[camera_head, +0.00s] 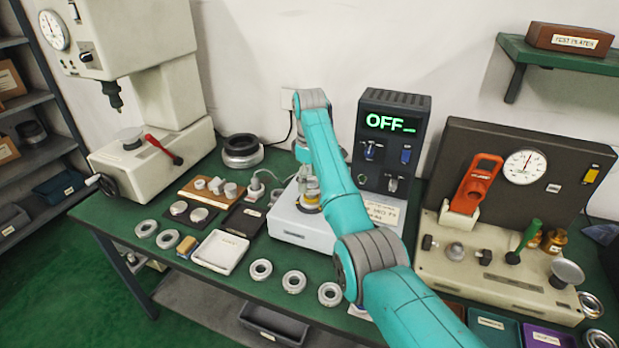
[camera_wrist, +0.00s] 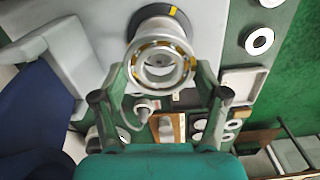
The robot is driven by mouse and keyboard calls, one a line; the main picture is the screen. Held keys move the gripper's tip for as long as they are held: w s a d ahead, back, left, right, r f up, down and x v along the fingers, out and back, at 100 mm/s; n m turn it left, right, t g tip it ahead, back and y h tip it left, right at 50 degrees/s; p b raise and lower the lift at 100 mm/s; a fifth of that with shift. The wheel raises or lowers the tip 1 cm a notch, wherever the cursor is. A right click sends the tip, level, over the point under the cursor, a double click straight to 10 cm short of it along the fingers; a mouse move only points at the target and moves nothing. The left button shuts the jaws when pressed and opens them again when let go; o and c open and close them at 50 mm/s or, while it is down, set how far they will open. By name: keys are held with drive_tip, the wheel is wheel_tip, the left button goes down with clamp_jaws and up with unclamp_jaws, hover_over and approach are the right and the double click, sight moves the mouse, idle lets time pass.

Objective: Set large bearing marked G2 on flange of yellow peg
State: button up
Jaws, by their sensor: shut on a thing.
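My gripper (camera_wrist: 162,82) is shut on a metal bearing ring (camera_wrist: 162,84), one finger on each side of it in the wrist view. The ring has a bright rim with yellowish patches; no G2 mark is readable. A round grey post with a yellow mark (camera_wrist: 158,25) shows just beyond the ring; I cannot tell whether the two touch. A small yellow-banded part (camera_head: 311,187) shows there beside the arm, above a round base.
Several loose rings (camera_head: 261,270) lie along the green table's front edge. A white tray (camera_head: 220,252) and a wooden block with small parts (camera_head: 190,195) lie left of the box. A dark unit reading OFF (camera_head: 395,125) stands behind, and a gauge bench (camera_head: 500,270) stands right.

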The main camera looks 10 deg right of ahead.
drive_tip(key=shift+f, duration=1.4)
drive_tip(key=o, duration=1.5)
